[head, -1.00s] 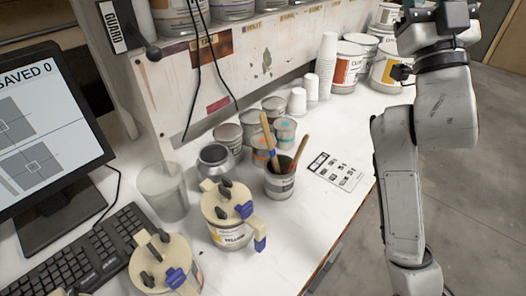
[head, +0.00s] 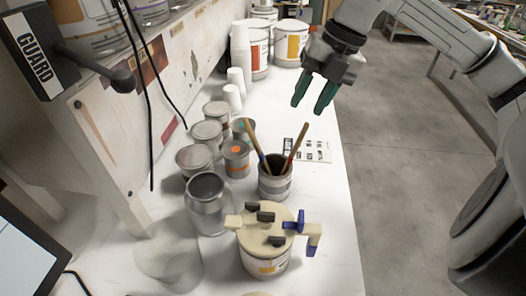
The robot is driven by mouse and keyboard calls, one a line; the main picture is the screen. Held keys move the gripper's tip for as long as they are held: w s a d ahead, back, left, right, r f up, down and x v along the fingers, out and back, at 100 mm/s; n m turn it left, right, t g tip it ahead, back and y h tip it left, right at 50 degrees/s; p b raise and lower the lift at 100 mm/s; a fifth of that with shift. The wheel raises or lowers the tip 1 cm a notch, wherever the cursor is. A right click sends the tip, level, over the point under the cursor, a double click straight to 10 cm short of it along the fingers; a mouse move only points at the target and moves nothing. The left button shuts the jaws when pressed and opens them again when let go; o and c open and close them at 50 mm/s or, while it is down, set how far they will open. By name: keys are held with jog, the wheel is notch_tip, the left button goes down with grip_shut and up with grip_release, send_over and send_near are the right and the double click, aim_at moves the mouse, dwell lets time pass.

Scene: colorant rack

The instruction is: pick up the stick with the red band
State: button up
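Two wooden sticks stand in an open grey can (head: 275,186) on the white bench in the head view. The right stick (head: 297,143) leans right and shows a reddish band low down, near the can's rim. The left stick (head: 251,136) leans left and shows a bluish band low down. The lower ends of both are hidden inside the can. My gripper (head: 310,108) hangs above and beyond the can, slightly to the right of the sticks. Its two dark green fingers are apart with nothing between them, and it touches neither stick.
A can with a cream clamp lid (head: 266,224) stands in front of the stick can. Several small tins and an open metal can (head: 206,196) stand to the left. A printed card (head: 318,152) lies behind. The bench's right edge is clear.

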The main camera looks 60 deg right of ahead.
aim_at(299, 139)
jog(key=shift+m+g+h, duration=0.3)
jog(key=shift+g, duration=0.2)
jog(key=f, duration=0.4)
jog(key=f+p, duration=0.1)
jog(key=f, duration=0.1)
jog(key=shift+d, duration=0.3)
jog(key=shift+p+x, duration=0.95)
jog(key=shift+x, duration=1.65)
jog(key=shift+w+d, duration=0.1)
jog(key=shift+d, duration=0.05)
jog(key=shift+c, duration=0.3)
grip_shut()
